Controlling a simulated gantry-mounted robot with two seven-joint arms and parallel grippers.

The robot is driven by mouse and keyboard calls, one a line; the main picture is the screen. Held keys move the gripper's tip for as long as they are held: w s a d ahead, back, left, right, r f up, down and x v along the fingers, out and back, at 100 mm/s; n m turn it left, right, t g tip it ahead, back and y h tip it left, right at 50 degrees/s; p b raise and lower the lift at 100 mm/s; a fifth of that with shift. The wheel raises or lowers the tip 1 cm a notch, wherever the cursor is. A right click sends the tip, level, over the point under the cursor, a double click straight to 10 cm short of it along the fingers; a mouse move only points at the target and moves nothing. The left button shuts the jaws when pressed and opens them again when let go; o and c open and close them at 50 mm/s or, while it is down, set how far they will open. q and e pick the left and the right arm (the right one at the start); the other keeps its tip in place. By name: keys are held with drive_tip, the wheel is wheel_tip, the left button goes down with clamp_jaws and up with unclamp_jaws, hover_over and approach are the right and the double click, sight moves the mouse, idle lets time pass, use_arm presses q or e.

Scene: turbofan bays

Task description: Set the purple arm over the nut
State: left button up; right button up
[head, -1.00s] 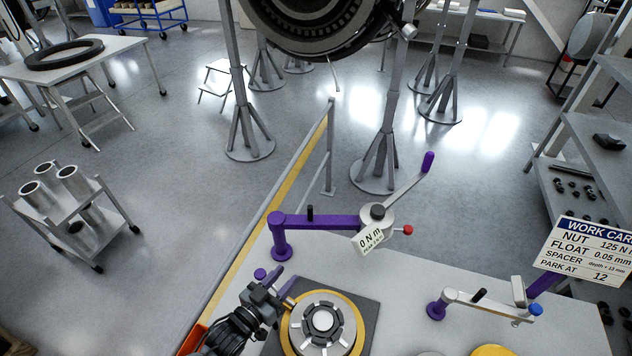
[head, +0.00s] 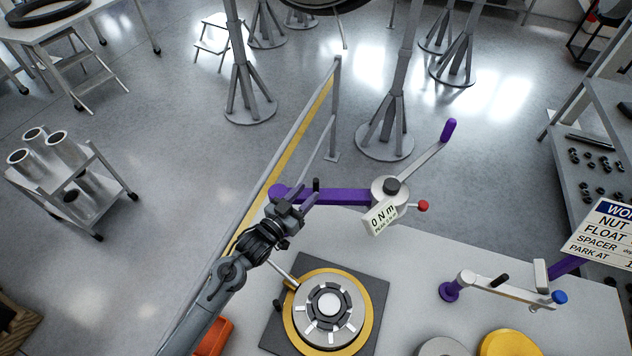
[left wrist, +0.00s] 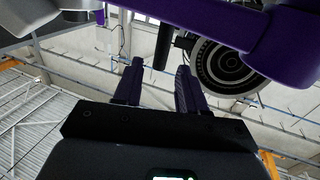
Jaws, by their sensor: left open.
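The purple arm (head: 345,196) reaches from its post at the bench's far left edge to a round grey head with a long purple-tipped lever, a red knob and a tag reading 0 N m. A black upright peg (head: 316,185) stands on it. My left gripper (head: 303,198) is open at the arm, near the peg. In the left wrist view the purple arm (left wrist: 285,40) crosses above, and the black peg (left wrist: 163,48) appears between the open fingers (left wrist: 158,88). The nut (head: 330,304) appears to be the slotted ring at the yellow-rimmed fixture's centre, nearer than the arm.
A second, white arm with a blue knob (head: 560,297) stands to the right, on a purple post. A yellow disc (head: 508,345) lies at the front. A work card (head: 603,232) hangs at the right. A rail (head: 290,150) runs beyond the bench's left edge.

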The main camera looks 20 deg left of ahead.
sight(314, 185)
use_arm(q)
drive_tip(key=shift+x, duration=2.75)
clamp_jaws()
